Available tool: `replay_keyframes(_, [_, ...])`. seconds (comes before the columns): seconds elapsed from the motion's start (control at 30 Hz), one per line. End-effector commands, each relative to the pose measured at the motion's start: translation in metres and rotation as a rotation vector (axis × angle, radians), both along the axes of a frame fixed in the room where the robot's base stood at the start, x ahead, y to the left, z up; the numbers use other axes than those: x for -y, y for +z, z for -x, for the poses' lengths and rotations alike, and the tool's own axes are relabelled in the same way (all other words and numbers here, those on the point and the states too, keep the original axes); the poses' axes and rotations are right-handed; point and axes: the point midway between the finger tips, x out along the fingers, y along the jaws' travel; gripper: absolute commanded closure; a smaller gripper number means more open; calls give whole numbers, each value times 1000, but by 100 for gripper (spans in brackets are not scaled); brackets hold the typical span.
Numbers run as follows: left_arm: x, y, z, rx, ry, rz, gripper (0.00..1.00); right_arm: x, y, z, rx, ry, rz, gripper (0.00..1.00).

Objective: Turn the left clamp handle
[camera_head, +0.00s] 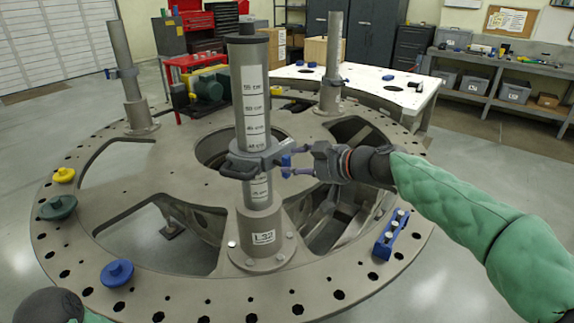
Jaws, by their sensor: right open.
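A grey clamp (262,156) sits around the upright front post (255,105), which is marked with a height scale and labelled L32 at its base. A dark handle (238,168) sticks out at the clamp's left front. A small blue part (285,161) shows at its right side. My right gripper (287,167) reaches in from the right, with its fingers pointing left at the blue part. It is open, and I cannot tell whether the fingers touch the part. Part of my left arm shows in the lower left corner; its gripper is out of the frame.
The posts stand on a large round metal plate (75,205) with big cutouts. Two more posts with clamps stand at the back left (125,70) and back right (333,65). Blue (117,273), green (58,208) and yellow (64,175) knobs sit along the left rim.

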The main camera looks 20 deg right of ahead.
Motion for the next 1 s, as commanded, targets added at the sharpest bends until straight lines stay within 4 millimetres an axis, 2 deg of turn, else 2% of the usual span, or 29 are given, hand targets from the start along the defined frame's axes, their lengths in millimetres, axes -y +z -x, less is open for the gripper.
replay_keyframes(0.1, [0,-1,0,0,0,0,60,-10,-8,-14,-1,2,0,48])
replay_keyframes(0.3, [0,-2,0,0,0,0,60,-19,-14,-28,-1,0,-1,48])
replay_keyframes(0.67, [0,-2,0,0,0,0,60,-20,-15,-31,0,-1,0,48])
replay_keyframes(0.83, [0,-2,0,0,0,0,60,-20,-15,-30,0,-1,0,96])
replay_keyframes(0.87, [0,-2,0,0,0,0,60,-20,-15,-30,0,-1,0,100])
replay_keyframes(1.0, [0,-2,0,0,0,0,60,-20,-15,-30,0,-1,0,100])
